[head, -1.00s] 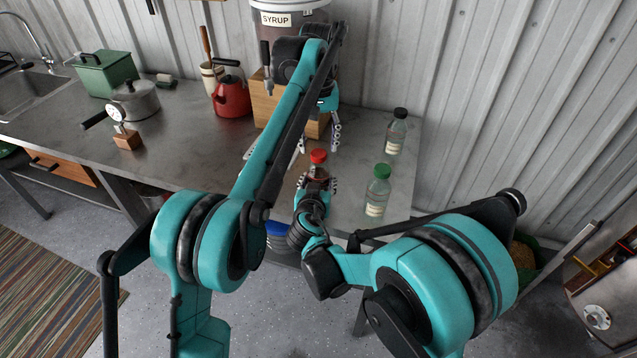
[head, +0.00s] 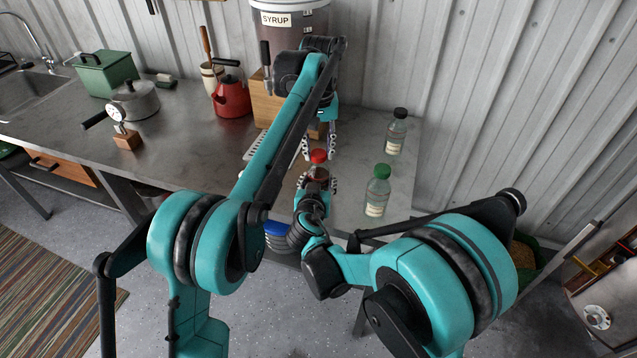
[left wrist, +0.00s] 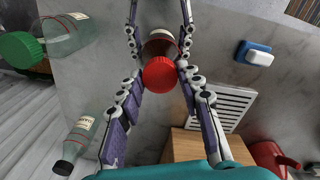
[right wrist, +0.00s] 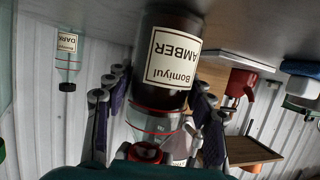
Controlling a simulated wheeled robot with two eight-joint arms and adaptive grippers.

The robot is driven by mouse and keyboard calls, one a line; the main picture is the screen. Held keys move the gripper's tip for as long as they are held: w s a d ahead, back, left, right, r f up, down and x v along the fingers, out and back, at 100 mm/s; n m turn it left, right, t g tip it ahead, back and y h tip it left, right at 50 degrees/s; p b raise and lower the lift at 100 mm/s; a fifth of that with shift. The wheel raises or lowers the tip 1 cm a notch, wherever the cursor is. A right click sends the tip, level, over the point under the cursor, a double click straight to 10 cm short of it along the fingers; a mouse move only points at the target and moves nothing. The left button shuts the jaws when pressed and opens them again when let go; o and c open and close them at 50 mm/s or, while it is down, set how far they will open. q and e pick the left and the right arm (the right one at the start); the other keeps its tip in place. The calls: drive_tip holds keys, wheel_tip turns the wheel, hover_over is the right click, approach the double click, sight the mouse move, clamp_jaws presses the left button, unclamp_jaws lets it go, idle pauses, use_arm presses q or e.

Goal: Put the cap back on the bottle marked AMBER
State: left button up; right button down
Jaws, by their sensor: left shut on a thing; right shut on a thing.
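The AMBER bottle (right wrist: 172,60) has a dark body, a clear shoulder and a white label reading "Bomiyul AMBER", upside down in the right wrist view. In the head view the bottle (head: 317,174) stands upright near the counter's front edge. My right gripper (right wrist: 150,105) is shut on it from the near side. The red cap (left wrist: 159,73) is at the bottle's mouth, also seen in the head view (head: 318,156). My left gripper (head: 319,151) points down from above and is shut on the cap. Whether the cap is fully seated is hidden.
A green-capped bottle (head: 378,190) and a black-capped bottle (head: 396,132) marked DARK stand to the right. Behind are a wooden box (head: 266,103), a SYRUP tub (head: 290,38) and a red kettle (head: 231,99). The left part of the counter has free room.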

use_arm(q)
drive_tip(key=o, duration=1.4)
drive_tip(key=shift+r, duration=3.75)
use_arm(e)
drive_tip(key=c, duration=0.5)
unclamp_jaws()
